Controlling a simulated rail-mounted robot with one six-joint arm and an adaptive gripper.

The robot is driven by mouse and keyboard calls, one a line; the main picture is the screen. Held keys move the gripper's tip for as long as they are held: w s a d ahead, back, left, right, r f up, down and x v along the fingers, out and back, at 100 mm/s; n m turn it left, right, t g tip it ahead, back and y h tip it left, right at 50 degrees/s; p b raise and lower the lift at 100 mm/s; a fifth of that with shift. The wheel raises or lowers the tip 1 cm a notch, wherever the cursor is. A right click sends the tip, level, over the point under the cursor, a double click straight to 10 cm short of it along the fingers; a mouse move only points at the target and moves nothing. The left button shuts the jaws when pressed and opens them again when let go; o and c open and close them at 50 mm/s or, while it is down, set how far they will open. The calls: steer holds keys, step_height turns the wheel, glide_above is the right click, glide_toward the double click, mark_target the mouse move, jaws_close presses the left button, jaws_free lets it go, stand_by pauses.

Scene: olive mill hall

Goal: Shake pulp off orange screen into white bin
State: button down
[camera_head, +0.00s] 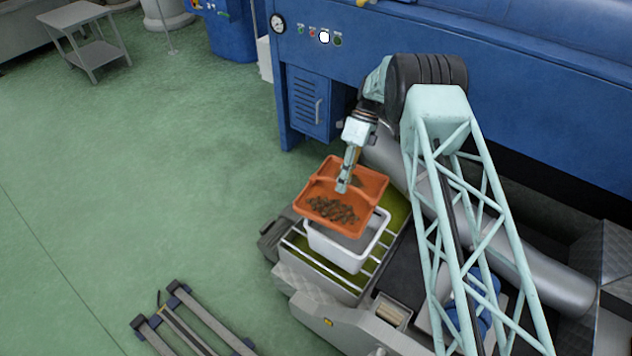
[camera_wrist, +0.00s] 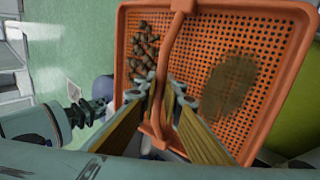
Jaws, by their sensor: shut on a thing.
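The orange screen (camera_head: 366,196) is a shallow tray with a perforated floor and a handle bar across its middle. My gripper (camera_head: 343,186) is shut on that bar and holds the screen above the white bin (camera_head: 347,257), tilted with its near side lower. Brown pulp (camera_head: 332,210) lies in a heap along the near side of the screen. In the wrist view the orange screen (camera_wrist: 208,84) shows pulp lumps (camera_wrist: 143,48) on one side of the bar and a dark damp-looking patch on the other. The screen hides part of the bin's opening; the visible inside looks grey and empty.
The white bin stands on a metal rack (camera_head: 293,243) over a green-lined trough. A blue machine (camera_head: 310,100) with gauge and buttons stands behind. A large grey pipe (camera_head: 500,245) runs at the right. Green floor at left is open, with a metal frame (camera_head: 185,325) in front.

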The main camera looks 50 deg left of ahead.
steer(key=m, duration=0.1)
glide_above(318, 193)
steer(key=a, duration=0.1)
steer(key=shift+f+y+p, duration=0.25)
steer(key=shift+y+p, duration=0.05)
steer(key=shift+r, duration=0.2)
steer(key=shift+w+d+r+y+p, duration=0.1)
steer(key=shift+d+r+y+p, duration=0.4)
steer(key=shift+p, duration=0.2)
steer(key=shift+w+d+r+n+g+y, duration=0.1)
steer(key=shift+d+r+n+g+y, duration=0.15)
steer(key=shift+d+r+y, duration=0.25)
steer(key=shift+w+d+r+n+g+y, duration=0.15)
steer(key=shift+d+r+n+y, duration=0.15)
steer(key=shift+r+y, duration=0.4)
steer(key=w+d+r+n+g+y+b, duration=0.1)
steer(key=d+r+n+g+y+b, duration=0.2)
steer(key=d+y+b, duration=0.5)
steer(key=shift+w+d+r+n+b, duration=0.2)
steer(key=shift+d+r+n+b, duration=0.2)
steer(key=shift+r+b, duration=0.75)
steer(key=shift+f, duration=0.2)
